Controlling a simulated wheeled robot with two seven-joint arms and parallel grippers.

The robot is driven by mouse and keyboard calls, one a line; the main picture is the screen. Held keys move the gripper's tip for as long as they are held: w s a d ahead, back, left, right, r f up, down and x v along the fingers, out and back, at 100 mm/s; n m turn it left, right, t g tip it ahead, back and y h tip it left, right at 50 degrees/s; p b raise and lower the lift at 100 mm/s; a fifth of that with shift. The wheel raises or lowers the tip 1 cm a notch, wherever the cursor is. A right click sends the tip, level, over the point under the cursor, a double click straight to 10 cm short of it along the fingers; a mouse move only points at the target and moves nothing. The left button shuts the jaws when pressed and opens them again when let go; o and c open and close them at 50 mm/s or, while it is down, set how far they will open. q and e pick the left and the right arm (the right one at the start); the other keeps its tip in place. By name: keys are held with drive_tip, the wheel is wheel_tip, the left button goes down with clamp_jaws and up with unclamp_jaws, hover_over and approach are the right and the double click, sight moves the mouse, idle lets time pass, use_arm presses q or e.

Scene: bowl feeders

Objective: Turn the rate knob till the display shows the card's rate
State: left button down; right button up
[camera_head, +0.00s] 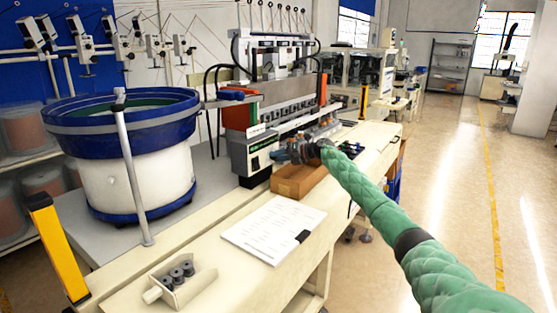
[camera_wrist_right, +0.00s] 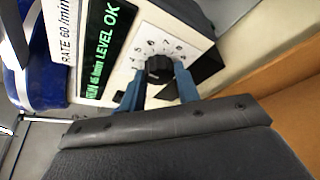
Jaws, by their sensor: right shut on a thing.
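The black rate knob (camera_wrist_right: 158,66) sits on a white numbered dial on the control box (camera_head: 250,155). My right gripper (camera_head: 283,154) reaches the front of the box. In the right wrist view its two blue fingers are shut on the knob, one on each side. The green-lit display (camera_wrist_right: 108,45) beside the dial shows RUN, a per-minute rate and LEVEL OK; the rate digits are small and hard to read. The white card (camera_wrist_right: 62,30) beside the display reads RATE 60 /min. My left gripper is in neither view.
A blue-rimmed bowl feeder (camera_head: 130,120) stands left of the box. A brown open box (camera_head: 297,182) sits just below my right gripper. A paper sheet (camera_head: 270,228) and a small tray (camera_head: 168,291) with dark cylindrical parts lie on the front bench.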

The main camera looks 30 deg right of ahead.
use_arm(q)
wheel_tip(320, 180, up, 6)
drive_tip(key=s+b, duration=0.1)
use_arm(e)
drive_tip(key=m+y, duration=0.1)
drive_tip(key=m, duration=0.2)
drive_tip(key=m+y, duration=0.2)
drive_tip(key=m, duration=0.1)
drive_tip(key=shift+d+f+t, duration=0.1)
drive_tip(key=shift+d+t, duration=0.05)
drive_tip(key=shift+t, duration=0.25)
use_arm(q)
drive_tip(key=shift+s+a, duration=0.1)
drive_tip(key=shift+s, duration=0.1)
use_arm(e)
drive_tip(key=o, duration=1)
drive_tip(key=shift+c, duration=0.2)
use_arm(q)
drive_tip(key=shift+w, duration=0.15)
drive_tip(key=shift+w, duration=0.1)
